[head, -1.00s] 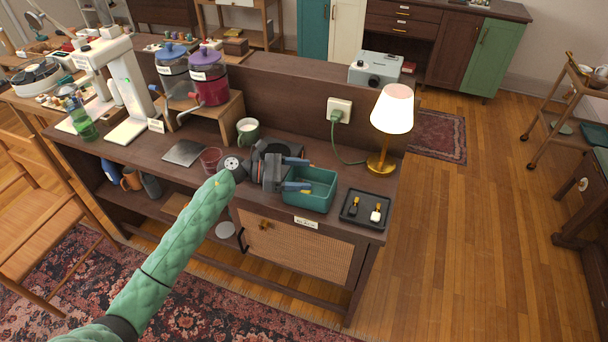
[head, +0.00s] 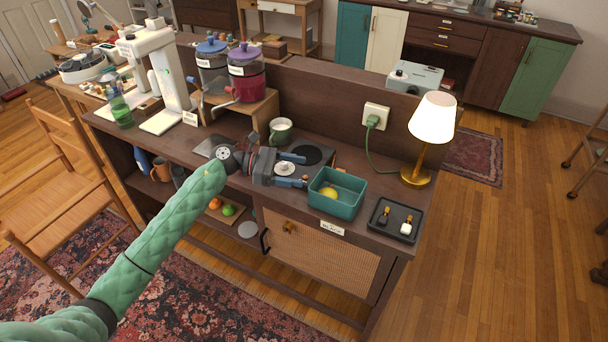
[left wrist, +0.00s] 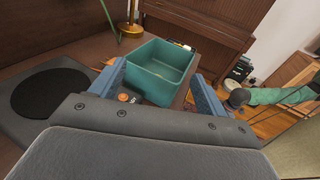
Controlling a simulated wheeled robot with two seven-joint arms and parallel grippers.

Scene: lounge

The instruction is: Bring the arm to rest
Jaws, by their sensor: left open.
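My left gripper (head: 304,172) is open and empty above the cabinet top, just left of the teal bin (head: 346,206). Its two blue fingers point right toward the bin. A yellow lemon (head: 330,193) lies in the bin in the head view. In the left wrist view the two fingers stand wide apart, with the teal bin (left wrist: 150,88) beyond and between them and nothing gripped. A green arm with a dark end (left wrist: 237,98), seemingly my right one, shows small at the right of that view; its jaws cannot be made out.
A dark tray (head: 393,220) with two small items and a brass lamp (head: 433,120) stand right of the bin. A green mug (head: 281,131), drink dispensers (head: 247,75) and a white machine (head: 165,72) stand behind and left. Open wooden floor lies to the right.

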